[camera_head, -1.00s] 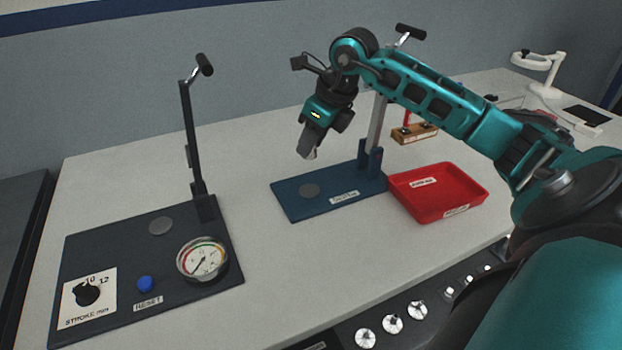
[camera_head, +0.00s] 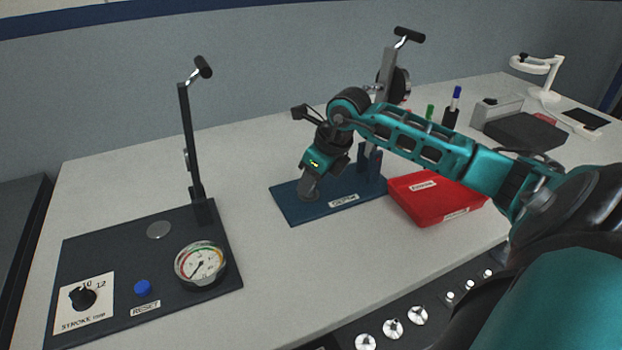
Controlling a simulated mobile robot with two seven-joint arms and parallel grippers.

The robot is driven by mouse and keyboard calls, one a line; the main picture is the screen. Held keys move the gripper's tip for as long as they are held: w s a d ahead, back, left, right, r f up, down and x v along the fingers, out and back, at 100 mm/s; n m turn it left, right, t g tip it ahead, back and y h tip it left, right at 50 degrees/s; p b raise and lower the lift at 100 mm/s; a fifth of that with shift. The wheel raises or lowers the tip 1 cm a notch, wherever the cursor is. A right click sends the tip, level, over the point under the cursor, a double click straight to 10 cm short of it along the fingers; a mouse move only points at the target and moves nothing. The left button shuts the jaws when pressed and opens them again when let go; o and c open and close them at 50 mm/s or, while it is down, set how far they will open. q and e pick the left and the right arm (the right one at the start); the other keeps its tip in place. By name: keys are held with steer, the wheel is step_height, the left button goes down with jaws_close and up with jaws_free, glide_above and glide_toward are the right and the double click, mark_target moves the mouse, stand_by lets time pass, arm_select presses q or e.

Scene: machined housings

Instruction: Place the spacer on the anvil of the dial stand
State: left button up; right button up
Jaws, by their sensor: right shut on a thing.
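The dial stand has a blue base (camera_head: 345,206), a grey column (camera_head: 387,72) and a dark dial (camera_head: 402,84) near its top. My right gripper (camera_head: 308,197) points down over the left part of this base, at the place of the round grey anvil, and covers the anvil. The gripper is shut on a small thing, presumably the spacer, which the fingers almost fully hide. I cannot tell whether it touches the anvil. My left gripper is out of view.
A red tray (camera_head: 421,212) stands right of the base, under my right arm. At left is a black press plate (camera_head: 105,245) with gauge (camera_head: 201,263), column and blue button (camera_head: 143,287). Pens (camera_head: 452,105) and dark boxes stand behind right. The table's middle is clear.

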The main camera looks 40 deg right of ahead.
steer(key=o, duration=1)
steer(key=shift+f, duration=0.1)
steer(key=shift+o, duration=0.2)
steer(key=shift+r, duration=0.35)
steer(key=v, duration=1.1)
steer(key=shift+s+r, duration=0.25)
steer(key=shift+r, duration=0.05)
steer(key=shift+d, duration=0.1)
